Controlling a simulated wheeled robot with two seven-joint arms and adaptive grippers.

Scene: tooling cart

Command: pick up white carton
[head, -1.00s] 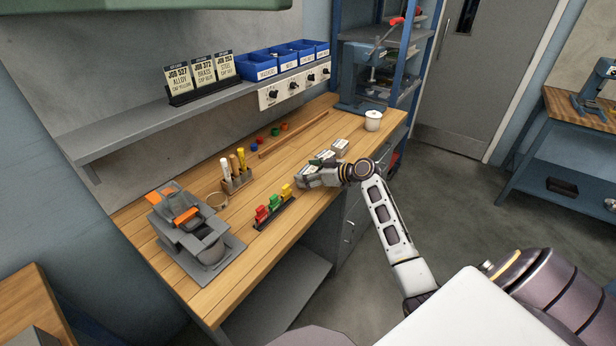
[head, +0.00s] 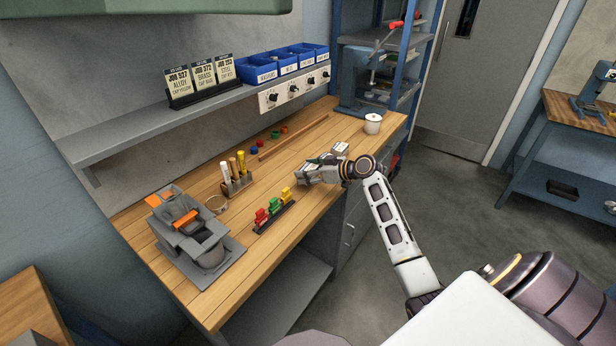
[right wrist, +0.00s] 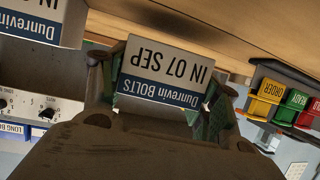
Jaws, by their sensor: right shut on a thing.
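My right gripper (head: 310,172) is over the front edge of the bench. In the right wrist view, the gripper (right wrist: 160,96) is shut on a white carton (right wrist: 165,68), with one dark green finger at each side. The carton's label has a blue band and reads "Dunrevin BOLTS, IN 07 SEP", upside down in this view. In the head view the gripper largely hides this carton. Another labelled carton (head: 340,148) stands just behind the gripper. A similar "Dunrevin" carton (right wrist: 32,20) shows in the right wrist view. My left gripper is not in view.
A rack of red, green and yellow tags (head: 273,210) stands left of the gripper. A white lidded pot (head: 372,124) is at the far right end of the bench (head: 290,147). A marker holder (head: 236,184) and a grey machine (head: 190,230) are farther left.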

